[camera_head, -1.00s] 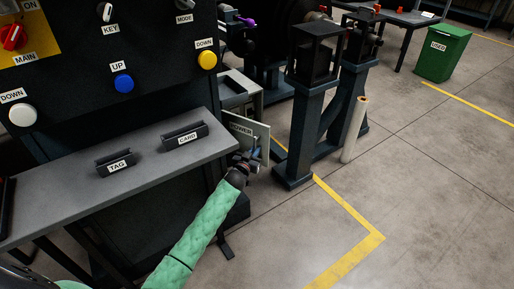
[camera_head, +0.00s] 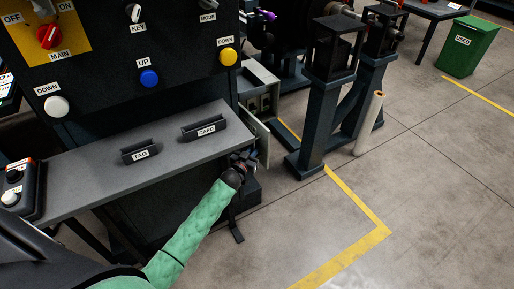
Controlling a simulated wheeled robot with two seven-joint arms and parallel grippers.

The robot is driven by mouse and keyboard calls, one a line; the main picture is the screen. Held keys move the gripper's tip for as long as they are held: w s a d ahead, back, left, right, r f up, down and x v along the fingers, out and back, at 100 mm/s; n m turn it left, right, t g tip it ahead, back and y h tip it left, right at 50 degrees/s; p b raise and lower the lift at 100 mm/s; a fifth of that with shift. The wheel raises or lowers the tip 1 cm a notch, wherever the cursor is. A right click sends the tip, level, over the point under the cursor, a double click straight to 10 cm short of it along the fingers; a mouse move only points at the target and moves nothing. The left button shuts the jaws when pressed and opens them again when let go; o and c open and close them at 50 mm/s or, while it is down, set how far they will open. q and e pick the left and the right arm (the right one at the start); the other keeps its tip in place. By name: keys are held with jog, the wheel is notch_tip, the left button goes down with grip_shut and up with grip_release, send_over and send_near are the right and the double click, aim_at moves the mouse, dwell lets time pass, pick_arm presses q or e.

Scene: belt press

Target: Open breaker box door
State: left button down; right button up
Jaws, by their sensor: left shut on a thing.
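The grey breaker box (camera_head: 261,84) stands behind the right end of the control panel. Its front is partly uncovered and small parts show inside. The breaker box door (camera_head: 264,146) stands swung out from the box, seen nearly edge-on. My left gripper (camera_head: 246,157), at the end of a green-sleeved arm, is at the near edge of the door. It is shut on the door, though its fingertips and the handle are small and dark there. My right gripper is not in view.
The control panel's shelf (camera_head: 110,174) with TAG and CARD holders lies left of the gripper. A dark machine post (camera_head: 312,125) and a pale roll (camera_head: 368,123) stand to the right.

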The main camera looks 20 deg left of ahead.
pick_arm(q)
jog(key=shift+a, duration=0.1)
jog(key=c, duration=1.6)
grip_release()
jog(key=shift+o, duration=0.2)
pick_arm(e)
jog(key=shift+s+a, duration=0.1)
